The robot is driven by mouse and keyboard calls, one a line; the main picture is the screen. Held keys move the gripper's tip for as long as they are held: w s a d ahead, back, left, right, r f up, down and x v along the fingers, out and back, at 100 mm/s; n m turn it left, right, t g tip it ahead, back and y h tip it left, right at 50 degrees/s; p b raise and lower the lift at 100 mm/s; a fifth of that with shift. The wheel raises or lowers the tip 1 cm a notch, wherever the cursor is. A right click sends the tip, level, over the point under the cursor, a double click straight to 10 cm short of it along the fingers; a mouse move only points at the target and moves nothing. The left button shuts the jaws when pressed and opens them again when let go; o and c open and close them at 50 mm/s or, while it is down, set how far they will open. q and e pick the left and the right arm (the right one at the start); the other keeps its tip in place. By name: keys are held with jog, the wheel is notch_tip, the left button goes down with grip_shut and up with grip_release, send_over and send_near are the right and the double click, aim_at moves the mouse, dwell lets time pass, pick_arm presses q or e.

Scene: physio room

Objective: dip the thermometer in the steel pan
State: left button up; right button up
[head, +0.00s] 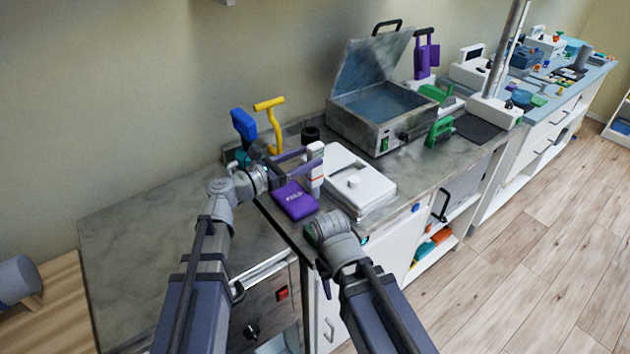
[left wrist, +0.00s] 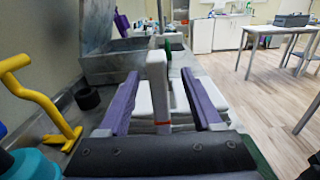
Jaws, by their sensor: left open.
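The steel pan (head: 372,133) stands at the back of the counter with its lid raised and what looks like water inside. It also shows in the left wrist view (left wrist: 107,68). A white upright thermometer (head: 315,151) with a red band stands beside a white lidded box. In the left wrist view the thermometer (left wrist: 158,85) rises between the two purple fingers of my left gripper (left wrist: 160,104), with a gap on each side. My left gripper (head: 300,163) is open around it. The thermometer's lower end is hidden. My right gripper's fingers are mostly hidden below its wrist.
A green-handled item (head: 439,131) is right of the pan.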

pick_arm(q)
jog(key=x, duration=0.6)
jog(key=shift+w+d, duration=0.15)
jog(key=shift+w, duration=0.2)
jog(key=shift+r, duration=0.2)
grip_shut()
